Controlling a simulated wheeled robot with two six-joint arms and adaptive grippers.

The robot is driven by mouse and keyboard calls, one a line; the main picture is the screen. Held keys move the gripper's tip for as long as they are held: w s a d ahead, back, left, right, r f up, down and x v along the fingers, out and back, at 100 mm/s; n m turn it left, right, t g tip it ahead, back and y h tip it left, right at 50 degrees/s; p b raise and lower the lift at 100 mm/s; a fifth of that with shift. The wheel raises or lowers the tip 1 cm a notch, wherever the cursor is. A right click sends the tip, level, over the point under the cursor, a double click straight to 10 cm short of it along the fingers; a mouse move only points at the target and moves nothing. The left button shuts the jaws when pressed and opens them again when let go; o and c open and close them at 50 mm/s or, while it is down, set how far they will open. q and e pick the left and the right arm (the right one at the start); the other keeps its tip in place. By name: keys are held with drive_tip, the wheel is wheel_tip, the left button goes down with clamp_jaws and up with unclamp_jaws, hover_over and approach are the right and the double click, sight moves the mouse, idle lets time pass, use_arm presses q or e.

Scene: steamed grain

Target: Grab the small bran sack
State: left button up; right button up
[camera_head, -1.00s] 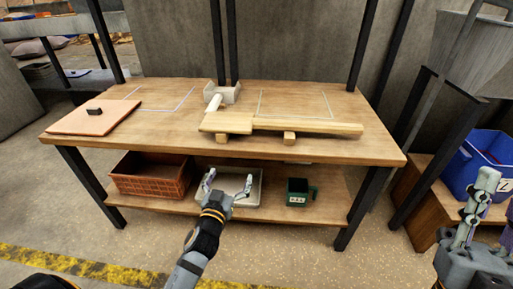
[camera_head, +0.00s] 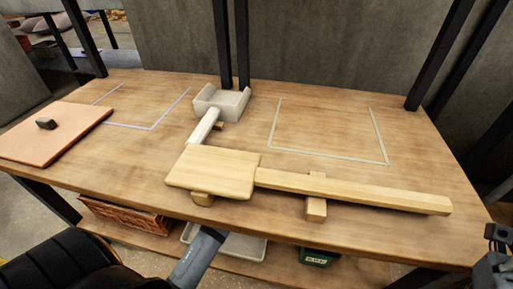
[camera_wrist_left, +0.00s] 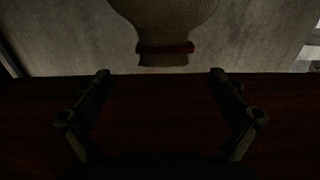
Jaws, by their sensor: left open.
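A tan woven sack (camera_wrist_left: 165,15) with a red band around its narrow neck shows at the top of the left wrist view. Its neck points down toward the gap between my fingers, and its body is cut off by the frame edge. My left gripper (camera_wrist_left: 160,74) is open, with a finger on each side and nothing between them; the neck appears just beyond the fingertips. In the head view, my left arm (camera_head: 196,258) reaches under the table edge and hides its gripper. Part of my right gripper (camera_head: 496,250) shows at the right edge; its opening is unclear.
The wooden table (camera_head: 400,145) holds a pinkish board (camera_head: 55,135), a white box (camera_head: 222,100) and a wooden paddle-like piece (camera_head: 212,170). On the lower shelf are a brown crate (camera_head: 125,215), a white tray (camera_head: 240,246) and a green container (camera_head: 318,257). Black posts rise behind.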

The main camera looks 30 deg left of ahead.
use_arm(q)
drive_tip(key=b+x, duration=0.2)
drive_tip(key=x, duration=0.8)
drive_tip(key=shift+a, duration=0.2)
drive_tip(key=c, duration=1.9)
drive_tip(key=shift+w+r, duration=0.1)
drive_tip(key=shift+r, duration=0.25)
